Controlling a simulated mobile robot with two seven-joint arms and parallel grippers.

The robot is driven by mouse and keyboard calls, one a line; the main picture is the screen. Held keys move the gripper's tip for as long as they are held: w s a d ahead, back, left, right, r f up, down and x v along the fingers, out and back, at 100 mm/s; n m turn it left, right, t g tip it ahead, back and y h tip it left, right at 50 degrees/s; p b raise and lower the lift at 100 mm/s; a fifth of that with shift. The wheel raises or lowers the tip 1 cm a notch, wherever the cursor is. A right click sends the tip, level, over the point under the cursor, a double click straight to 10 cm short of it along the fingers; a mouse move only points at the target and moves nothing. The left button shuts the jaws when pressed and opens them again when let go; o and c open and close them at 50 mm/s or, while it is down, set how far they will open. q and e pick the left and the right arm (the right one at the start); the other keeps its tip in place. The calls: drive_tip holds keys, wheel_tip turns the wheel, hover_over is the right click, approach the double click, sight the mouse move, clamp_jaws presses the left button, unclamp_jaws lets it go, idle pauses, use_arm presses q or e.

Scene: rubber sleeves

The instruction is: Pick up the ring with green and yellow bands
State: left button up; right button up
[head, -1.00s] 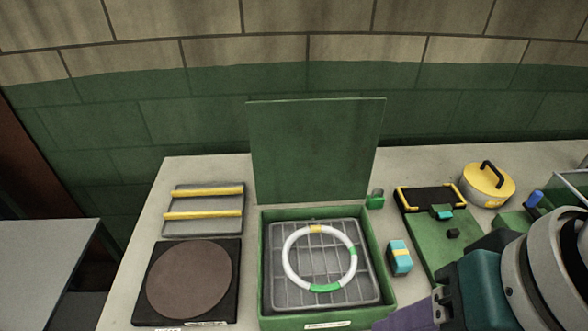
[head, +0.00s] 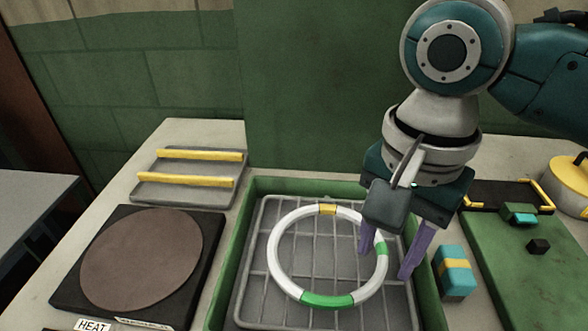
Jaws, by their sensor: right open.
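The white ring (head: 278,268) with green and yellow bands lies on a grey wire rack (head: 258,311) inside the open green box (head: 228,262). Its yellow band is at the far side; green bands are at the near side and the right. My right gripper (head: 388,262) is open, pointing down over the right part of the box. Its left purple finger is close to the ring's right green band, and its right finger is outside the ring, near the box's right side. Whether a finger touches the ring I cannot tell. My left gripper is not in view.
The box's raised green lid (head: 310,100) stands behind. Left are a dark plate with a brown disc (head: 145,258) and a grey tray with yellow bars (head: 190,170). Right are a teal and yellow block (head: 455,273), a green board (head: 520,290) and a yellow round lidded thing (head: 570,185).

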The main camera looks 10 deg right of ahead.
sight(376, 281)
wheel_tip(376, 281, down, 6)
drive_tip(key=shift+r+b, duration=0.25)
drive_tip(key=shift+b, duration=0.1)
drive_tip(key=shift+d, duration=0.1)
clamp_jaws()
idle(1.2)
